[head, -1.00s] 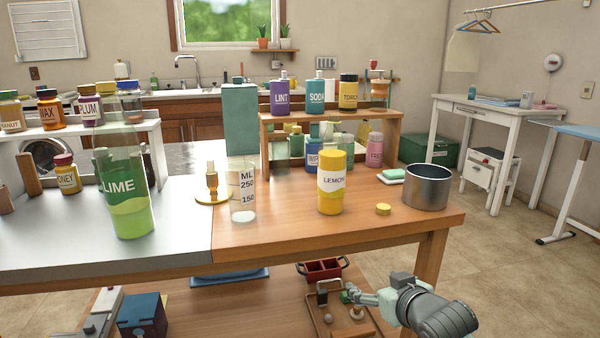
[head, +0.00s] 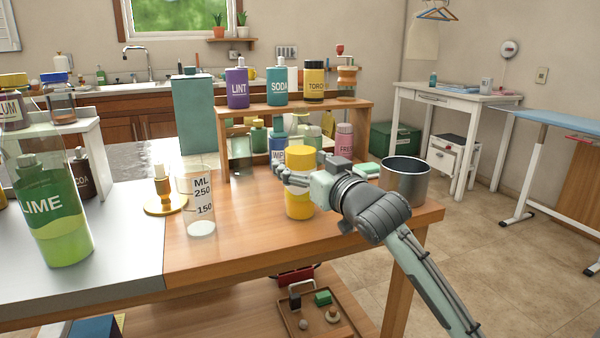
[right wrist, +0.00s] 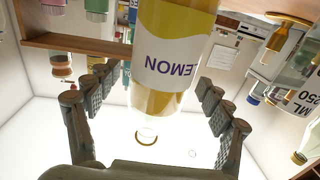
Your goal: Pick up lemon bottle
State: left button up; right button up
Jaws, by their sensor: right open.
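The lemon bottle (head: 299,204) is yellow with a yellow cap and stands upright on the wooden part of the table. My left gripper is not in view.
A clear measuring cup (head: 199,205) stands left of the bottle, and a metal pot (head: 405,182) stands to the right. The lime bottle (head: 52,215) is at the far left. A wooden shelf (head: 350,106) with several bottles stands behind. The front table surface is clear.

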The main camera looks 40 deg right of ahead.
jog(key=shift+w+d, duration=0.1)
jog(key=shift+w, duration=0.4)
jog(key=c, duration=1.7)
